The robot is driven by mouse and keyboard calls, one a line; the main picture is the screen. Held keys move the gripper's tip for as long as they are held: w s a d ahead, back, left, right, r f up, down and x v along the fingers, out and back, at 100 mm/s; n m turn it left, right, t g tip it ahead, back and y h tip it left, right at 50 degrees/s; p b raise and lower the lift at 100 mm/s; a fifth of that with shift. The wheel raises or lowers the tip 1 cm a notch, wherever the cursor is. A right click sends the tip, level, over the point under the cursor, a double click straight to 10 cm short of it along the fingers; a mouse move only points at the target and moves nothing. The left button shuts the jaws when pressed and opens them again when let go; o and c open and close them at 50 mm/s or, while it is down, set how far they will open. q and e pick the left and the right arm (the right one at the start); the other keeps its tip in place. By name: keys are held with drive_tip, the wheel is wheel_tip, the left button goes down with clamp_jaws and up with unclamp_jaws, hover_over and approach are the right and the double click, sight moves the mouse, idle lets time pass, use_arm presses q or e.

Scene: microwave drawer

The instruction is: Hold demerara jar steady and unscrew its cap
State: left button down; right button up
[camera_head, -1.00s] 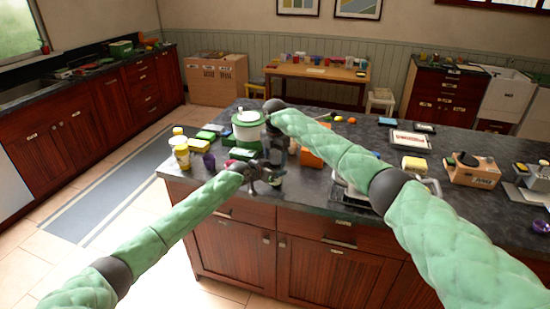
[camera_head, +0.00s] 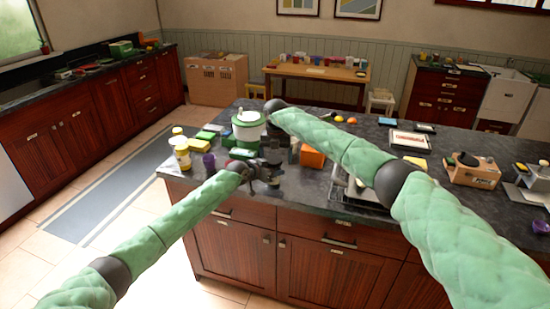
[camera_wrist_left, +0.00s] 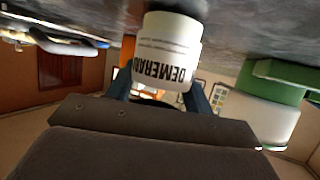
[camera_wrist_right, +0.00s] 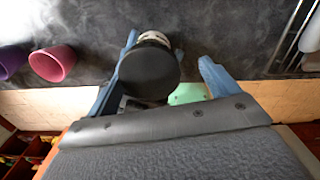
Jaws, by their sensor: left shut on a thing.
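The demerara jar (camera_wrist_left: 167,50) is white with its name in dark letters, upside down in the left wrist view. My left gripper (camera_wrist_left: 160,98) is shut on it, one blue finger on each side. In the right wrist view its round dark cap (camera_wrist_right: 149,73) faces the camera, with a strip of the pale jar behind it. My right gripper (camera_wrist_right: 165,68) is open there, its fingers on either side of the cap. The cap is close to the left finger, with a gap to the right one. In the head view the grippers meet near the counter's front edge and mostly hide the jar.
A white and green pot (camera_head: 247,128) stands behind the grippers. A purple cup (camera_head: 208,161) and yellow-lidded containers (camera_head: 182,155) stand to the left. An orange box (camera_head: 312,157) and a metal rack (camera_head: 352,190) are to the right. Counter space farther right has bare patches.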

idle(0.3)
drive_tip(key=shift+a+r, duration=0.1)
drive_tip(key=shift+r, duration=2.15)
drive_tip(key=shift+c, duration=0.5)
drive_tip(key=shift+a+r+m, duration=0.2)
drive_tip(key=shift+r+m, duration=0.9)
drive_tip(key=shift+r, duration=0.6)
drive_tip(key=shift+w+f, duration=0.1)
drive_tip(key=shift+f, duration=3.8)
drive_tip(key=c, duration=1)
drive_tip(key=shift+n, duration=1.6)
drive_tip(key=o, duration=1.1)
